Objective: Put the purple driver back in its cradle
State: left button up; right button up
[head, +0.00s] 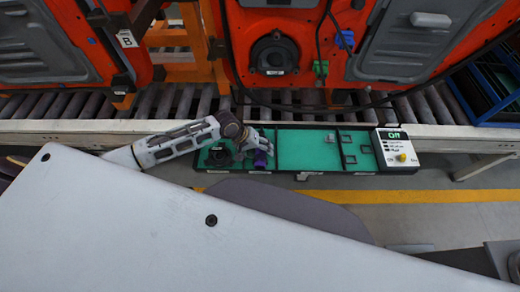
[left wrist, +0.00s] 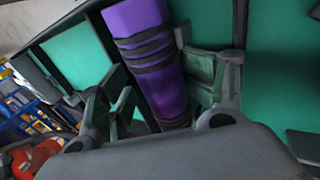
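The purple driver (head: 260,158) is at the left part of the green-floored tray (head: 300,150) in the head view. In the left wrist view the purple driver (left wrist: 148,60) is a thick purple cylinder with dark ribbed bands, slanting between the fingers. My left gripper (head: 256,146) reaches in from the left; in its wrist view its fingers (left wrist: 160,95) lie close against both sides of the driver. A black ring-shaped holder (head: 218,155), possibly the cradle, is just left of the driver. Whether the driver touches the tray is hidden. My right gripper is not in view.
A white box (head: 396,150) with an "Off" display and yellow button stands at the tray's right end. Orange door panels (head: 270,50) hang over the roller conveyor (head: 180,103) behind. A blue rack (head: 490,85) is at right.

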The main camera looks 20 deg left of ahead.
pick_arm(q)
jog(key=shift+s+a, duration=0.15)
jog(key=shift+s, duration=0.15)
jog(key=shift+v, duration=0.8)
jog(key=v, duration=1)
jog(key=shift+r, duration=0.25)
